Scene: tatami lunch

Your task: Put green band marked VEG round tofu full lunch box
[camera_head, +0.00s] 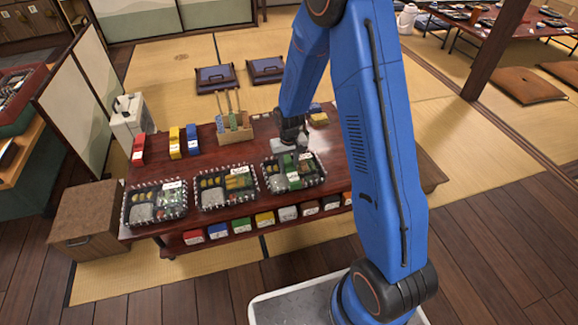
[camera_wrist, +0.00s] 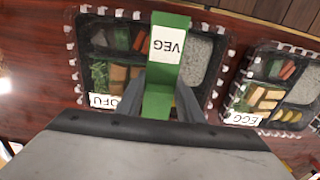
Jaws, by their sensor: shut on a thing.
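The green band (camera_wrist: 165,75) has a white label reading VEG. My gripper (camera_wrist: 160,103) is shut on it, with the fingers at its near end in the wrist view. The band hangs over the middle of a full black lunch box (camera_wrist: 226,62) whose partly hidden label ends in OFU. In the head view this box (camera_head: 318,179) is the rightmost of three, with my gripper (camera_head: 291,146) over its back edge and the green band (camera_head: 289,164) across it. I cannot tell whether band and box touch.
The EGG lunch box (camera_wrist: 277,75) is beside it, and another box (camera_head: 155,203) stands at far left. A wooden holder (camera_head: 235,133) and red (camera_head: 138,148), yellow (camera_head: 175,142) and blue (camera_head: 192,139) bands stand behind. Several coloured things line the lower shelf.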

